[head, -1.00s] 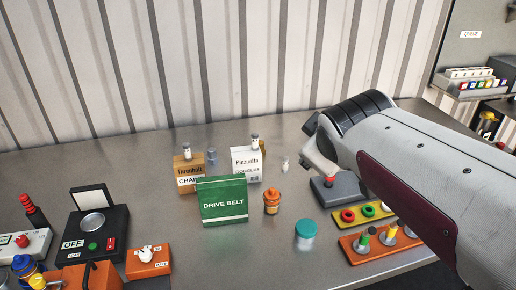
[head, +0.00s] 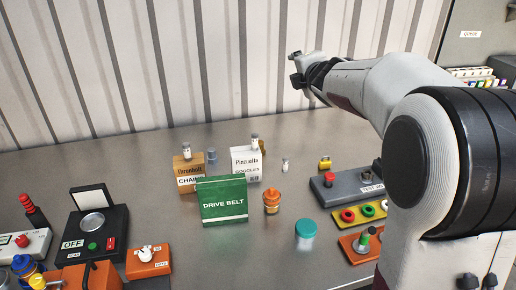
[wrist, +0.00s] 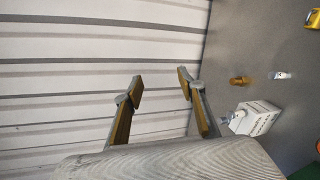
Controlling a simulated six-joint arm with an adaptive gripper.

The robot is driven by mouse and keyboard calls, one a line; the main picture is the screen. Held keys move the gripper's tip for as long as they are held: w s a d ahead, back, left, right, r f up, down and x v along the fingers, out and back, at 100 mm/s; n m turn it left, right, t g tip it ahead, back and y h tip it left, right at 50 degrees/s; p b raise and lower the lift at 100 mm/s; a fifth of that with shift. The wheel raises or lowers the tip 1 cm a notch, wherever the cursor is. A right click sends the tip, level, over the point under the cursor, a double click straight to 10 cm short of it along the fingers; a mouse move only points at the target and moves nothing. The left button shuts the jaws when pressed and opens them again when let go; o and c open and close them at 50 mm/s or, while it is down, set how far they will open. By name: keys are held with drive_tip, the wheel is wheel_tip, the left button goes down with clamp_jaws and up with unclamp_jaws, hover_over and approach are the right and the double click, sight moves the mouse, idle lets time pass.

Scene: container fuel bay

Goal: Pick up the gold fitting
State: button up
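The gold fitting (wrist: 240,81) lies beside the white box (wrist: 262,118) in the wrist view. In the head view only a sliver of the gold fitting (head: 263,147) shows behind the white box (head: 246,165). My gripper (wrist: 160,86) is open and empty, its two fingers spread against the ribbed wall. The fitting is right of the fingers in the wrist view, well apart from them. In the head view my gripper (head: 296,68) is raised high above the back of the bench.
A small white bottle (head: 285,164) and a yellow padlock (head: 325,163) stand right of the white box. A green drive belt box (head: 223,202), a brown box (head: 188,173) and an orange bottle (head: 272,202) are nearby. The ribbed wall (head: 200,60) rises behind.

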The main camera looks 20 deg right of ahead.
drive_tip(key=w+f+n+y, duration=0.6)
drive_tip(key=w+f+n, duration=0.55)
drive_tip(key=n, duration=0.25)
drive_tip(key=n+g+y, duration=0.5)
drive_tip(key=n+y, duration=0.1)
drive_tip(key=n, duration=0.5)
approach(262, 145)
drive_tip(key=shift+x, duration=0.95)
drive_tip(key=shift+s+a, duration=0.1)
drive_tip(key=shift+x, duration=1.2)
drive_tip(key=shift+f, duration=0.1)
